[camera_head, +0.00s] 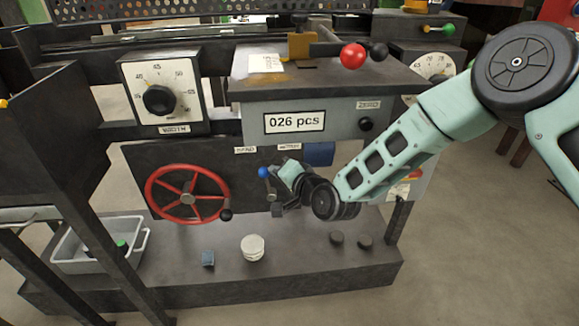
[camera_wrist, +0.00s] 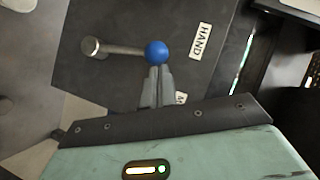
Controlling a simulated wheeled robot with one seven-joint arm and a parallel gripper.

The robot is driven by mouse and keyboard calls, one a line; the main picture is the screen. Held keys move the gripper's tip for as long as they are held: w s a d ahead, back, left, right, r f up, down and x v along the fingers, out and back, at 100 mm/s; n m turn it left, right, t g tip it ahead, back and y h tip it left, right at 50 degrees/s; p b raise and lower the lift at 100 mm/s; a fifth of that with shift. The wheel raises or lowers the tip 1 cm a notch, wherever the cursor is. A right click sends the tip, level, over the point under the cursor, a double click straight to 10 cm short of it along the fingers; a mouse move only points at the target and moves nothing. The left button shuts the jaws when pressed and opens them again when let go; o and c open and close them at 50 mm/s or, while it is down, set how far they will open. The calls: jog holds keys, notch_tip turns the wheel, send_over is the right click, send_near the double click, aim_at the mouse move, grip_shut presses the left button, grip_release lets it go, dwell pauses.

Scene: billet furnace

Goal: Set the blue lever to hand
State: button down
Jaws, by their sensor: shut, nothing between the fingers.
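The lever with a blue ball knob (camera_head: 263,172) stands on the front of the dark panel. Its knob is up and a little left of its foot, between the HAND label (camera_head: 245,150) and the second label (camera_head: 290,146), nearer HAND. In the wrist view the blue knob (camera_wrist: 157,52) is at the end of a metal shaft, beside the HAND label (camera_wrist: 200,41). My gripper (camera_wrist: 157,72) is shut and empty, its fingertips right at the knob on the side away from HAND; whether they touch I cannot tell. The second label (camera_wrist: 181,98) is partly hidden by my gripper.
A red handwheel (camera_head: 188,194) is left of the lever. A counter box (camera_head: 318,125) overhangs above, with a red ball knob (camera_head: 352,56) on top. A white tub (camera_head: 253,248) and a small blue block (camera_head: 208,259) sit on the ledge below.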

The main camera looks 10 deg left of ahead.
aim_at(260, 171)
jog(key=a+n, duration=0.1)
jog(key=s+a+n+h, duration=0.1)
jog(key=a, duration=0.1)
jog(key=shift+h+p, duration=0.3)
jog(key=shift+p, duration=0.05)
jog(key=shift+s+a+f, duration=0.15)
jog(key=shift+s+a, duration=0.05)
jog(key=shift+a, duration=0.45)
jog(key=shift+s+a, duration=0.1)
